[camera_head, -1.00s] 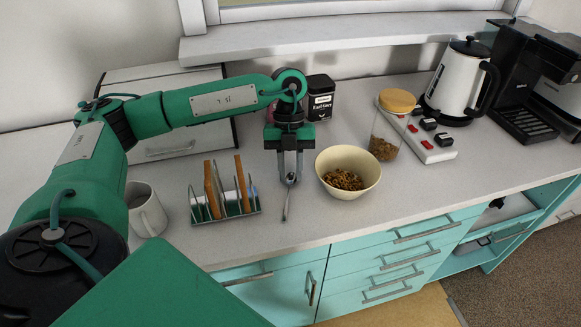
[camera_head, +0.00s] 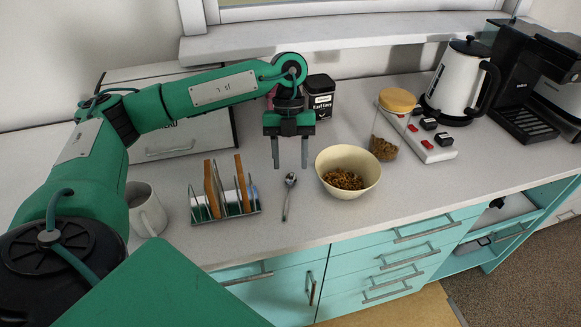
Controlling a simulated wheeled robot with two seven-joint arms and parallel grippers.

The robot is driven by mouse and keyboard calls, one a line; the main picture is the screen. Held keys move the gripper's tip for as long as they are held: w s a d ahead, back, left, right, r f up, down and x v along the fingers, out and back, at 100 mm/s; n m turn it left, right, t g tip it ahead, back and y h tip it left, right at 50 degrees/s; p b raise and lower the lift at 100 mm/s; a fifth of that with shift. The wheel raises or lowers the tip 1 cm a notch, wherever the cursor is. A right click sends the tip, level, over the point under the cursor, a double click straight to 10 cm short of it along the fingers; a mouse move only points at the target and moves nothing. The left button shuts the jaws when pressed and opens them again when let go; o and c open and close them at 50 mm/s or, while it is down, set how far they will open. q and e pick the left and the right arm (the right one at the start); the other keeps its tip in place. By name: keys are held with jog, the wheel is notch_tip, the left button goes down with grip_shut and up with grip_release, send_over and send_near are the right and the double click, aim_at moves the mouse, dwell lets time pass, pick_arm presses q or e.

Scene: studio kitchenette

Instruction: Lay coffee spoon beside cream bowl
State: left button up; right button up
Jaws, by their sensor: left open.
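The coffee spoon (camera_head: 287,196) lies on the grey counter, its bowl end toward the back and its handle toward the front edge. The cream bowl (camera_head: 347,172), holding brown cereal-like pieces, stands just right of the spoon with a small gap between them. My left gripper (camera_head: 290,166) is open and empty above and slightly behind the spoon, with its two fingers pointing down and apart. My right gripper is not in view.
A cork-lidded jar (camera_head: 388,125), a power strip (camera_head: 432,145), a kettle (camera_head: 457,80) and a coffee machine (camera_head: 530,85) stand to the right. A black tin (camera_head: 320,97) is behind.

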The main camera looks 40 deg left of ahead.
pick_arm(q)
jog(key=v, duration=0.9)
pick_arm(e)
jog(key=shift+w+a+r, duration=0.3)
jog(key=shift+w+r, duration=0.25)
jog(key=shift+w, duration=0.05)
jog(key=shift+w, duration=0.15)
